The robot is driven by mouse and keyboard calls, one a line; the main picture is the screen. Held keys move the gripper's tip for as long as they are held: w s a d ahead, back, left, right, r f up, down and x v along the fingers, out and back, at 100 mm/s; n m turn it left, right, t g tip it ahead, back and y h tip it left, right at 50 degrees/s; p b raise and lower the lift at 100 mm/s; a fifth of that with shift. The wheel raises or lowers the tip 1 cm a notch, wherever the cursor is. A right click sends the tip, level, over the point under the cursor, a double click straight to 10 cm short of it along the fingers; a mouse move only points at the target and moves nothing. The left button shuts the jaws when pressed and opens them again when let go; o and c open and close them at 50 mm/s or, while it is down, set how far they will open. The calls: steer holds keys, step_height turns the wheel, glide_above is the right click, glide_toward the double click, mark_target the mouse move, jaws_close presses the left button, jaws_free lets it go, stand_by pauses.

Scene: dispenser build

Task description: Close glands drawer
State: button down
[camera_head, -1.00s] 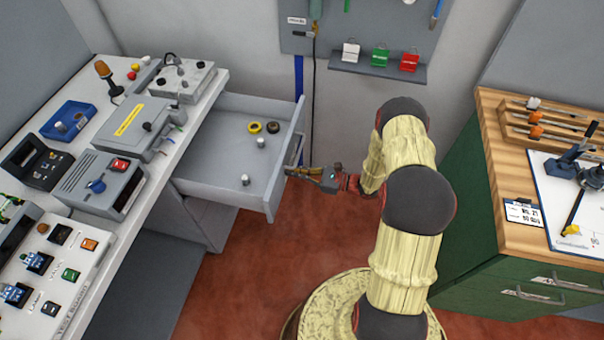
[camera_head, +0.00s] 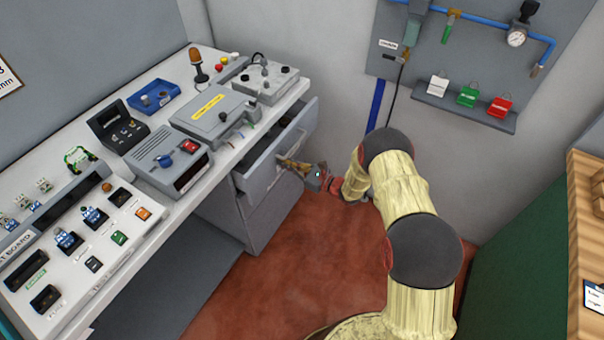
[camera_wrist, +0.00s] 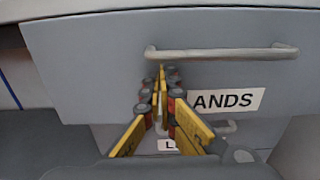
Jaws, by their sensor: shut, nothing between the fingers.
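The glands drawer (camera_head: 262,178) is a grey drawer under the left workbench. It stands partly open, with a narrow strip of its inside showing in the head view. In the wrist view its front (camera_wrist: 85,55) fills the picture, with a metal bar handle (camera_wrist: 225,52) and a white label (camera_wrist: 228,101) reading "ANDS", the rest hidden by my gripper. My gripper (camera_head: 283,162) is shut and empty at the drawer front. In the wrist view its yellow fingertips (camera_wrist: 161,70) are just below the handle's left end; I cannot tell whether they touch.
The white workbench (camera_head: 205,190) above the drawer holds several devices, including a grey box with a yellow label (camera_head: 213,114). A wooden-topped green cabinet (camera_head: 530,240) stands at right. Red floor (camera_head: 285,255) lies clear between them.

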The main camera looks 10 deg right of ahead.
steer(key=b+x, duration=0.1)
steer(key=x, duration=0.5)
steer(key=shift+w+a, duration=0.25)
steer(key=shift+r, duration=0.1)
